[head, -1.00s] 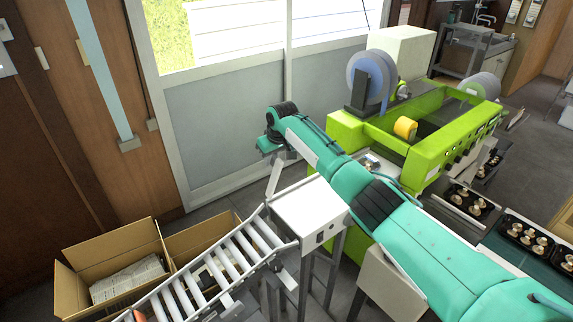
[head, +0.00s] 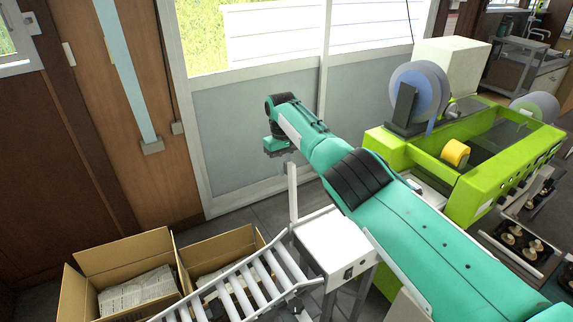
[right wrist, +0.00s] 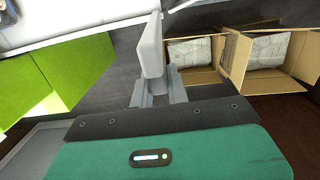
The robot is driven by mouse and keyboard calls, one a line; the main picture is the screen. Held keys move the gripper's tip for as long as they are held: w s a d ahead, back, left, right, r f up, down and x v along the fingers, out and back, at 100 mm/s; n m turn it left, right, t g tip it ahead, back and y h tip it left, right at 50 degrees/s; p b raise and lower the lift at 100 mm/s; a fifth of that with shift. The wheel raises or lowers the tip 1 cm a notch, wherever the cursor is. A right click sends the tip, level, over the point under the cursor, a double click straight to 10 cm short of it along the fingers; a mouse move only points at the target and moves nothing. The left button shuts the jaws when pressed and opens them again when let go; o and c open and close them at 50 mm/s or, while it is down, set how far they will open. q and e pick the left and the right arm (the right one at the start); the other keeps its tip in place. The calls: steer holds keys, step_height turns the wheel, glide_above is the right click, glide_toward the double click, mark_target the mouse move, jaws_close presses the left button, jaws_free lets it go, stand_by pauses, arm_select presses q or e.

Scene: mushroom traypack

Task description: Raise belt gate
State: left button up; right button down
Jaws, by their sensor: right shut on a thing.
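The belt gate (head: 292,195) is a narrow pale bar standing close to upright between the roller conveyor and the white-topped stand. It also shows in the right wrist view (right wrist: 151,45). My right gripper (head: 286,153) is at the bar's top end, shut on it. In the right wrist view the grey fingers (right wrist: 153,92) meet the bar, and the exact contact is partly hidden. My left gripper is out of view.
The roller conveyor (head: 263,281) slopes down left beside the white-topped stand (head: 332,238). Two open cardboard boxes (head: 128,250) stand at the lower left. The green packing machine (head: 420,150) stands behind my right arm.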

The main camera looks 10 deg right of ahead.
steer(key=shift+f, duration=0.1)
steer(key=c, duration=1.4)
jaws_free()
steer(key=shift+o, duration=0.2)
steer(key=shift+w+a+f, duration=0.1)
steer(key=shift+w, duration=0.1)
steer(key=shift+s, duration=0.1)
steer(key=shift+r+p, duration=0.4)
steer(key=shift+r, duration=0.1)
step_height(320, 180, up, 13)
steer(key=w+p, duration=0.1)
steer(key=p, duration=1)
steer(key=shift+w+a+f+p, duration=0.15)
steer(key=shift+w+a+p, duration=0.1)
steer(key=shift+p, duration=0.05)
